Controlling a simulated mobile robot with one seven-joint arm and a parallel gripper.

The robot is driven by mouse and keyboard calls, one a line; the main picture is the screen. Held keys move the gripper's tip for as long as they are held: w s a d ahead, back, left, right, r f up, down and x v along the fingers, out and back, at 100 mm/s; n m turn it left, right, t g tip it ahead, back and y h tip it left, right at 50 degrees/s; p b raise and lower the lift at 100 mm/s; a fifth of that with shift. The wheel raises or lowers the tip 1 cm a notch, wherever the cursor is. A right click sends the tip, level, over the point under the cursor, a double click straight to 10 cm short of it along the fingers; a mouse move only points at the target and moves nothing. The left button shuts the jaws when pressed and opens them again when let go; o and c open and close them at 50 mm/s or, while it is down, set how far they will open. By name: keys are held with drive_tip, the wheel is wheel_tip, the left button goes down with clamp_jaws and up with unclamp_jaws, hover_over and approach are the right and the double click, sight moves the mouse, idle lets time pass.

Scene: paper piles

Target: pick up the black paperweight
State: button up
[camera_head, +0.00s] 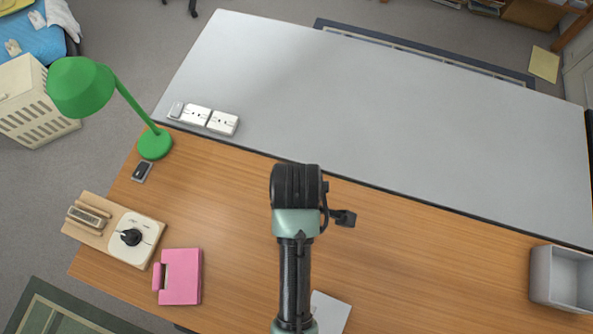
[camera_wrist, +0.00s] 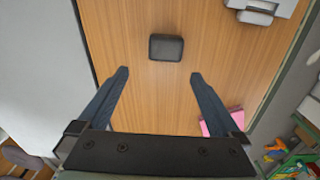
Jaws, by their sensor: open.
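The black paperweight (camera_wrist: 166,48) is a dark, rounded square block lying flat on the wooden desk (camera_wrist: 140,25). In the wrist view it is ahead of my gripper (camera_wrist: 159,74), centred roughly between the fingertips and apart from them. My gripper is open and empty, with its two dark fingers spread wide. In the head view my arm stands over the middle of the wooden desk, its fingers are hidden, and I cannot make out the paperweight, probably because the arm covers it.
A pink object (camera_head: 181,276) and a beige device with a black knob (camera_head: 131,240) lie at the left. A green lamp (camera_head: 154,144) stands behind them. A white item (camera_head: 330,312) lies near my arm. A grey bin (camera_head: 563,278) is at the right. The grey panel (camera_head: 400,110) beyond is mostly clear.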

drive_tip(key=f, duration=0.2)
drive_tip(key=s+f, duration=0.1)
drive_tip(key=f, duration=0.4)
drive_tip(key=shift+s, duration=0.15)
drive_tip(key=shift+w+f+b, duration=0.15)
drive_tip(key=shift+f, duration=1.4)
drive_tip(key=shift+w+f+b, duration=0.1)
drive_tip(key=shift+f+b, duration=0.05)
drive_tip(key=shift+f, duration=1.4)
drive_tip(key=c, duration=1.5)
drive_tip(key=shift+r, duration=0.2)
wheel_tip(320, 180, up, 10)
drive_tip(key=shift+f+p, duration=0.15)
drive_tip(key=shift+p, duration=0.2)
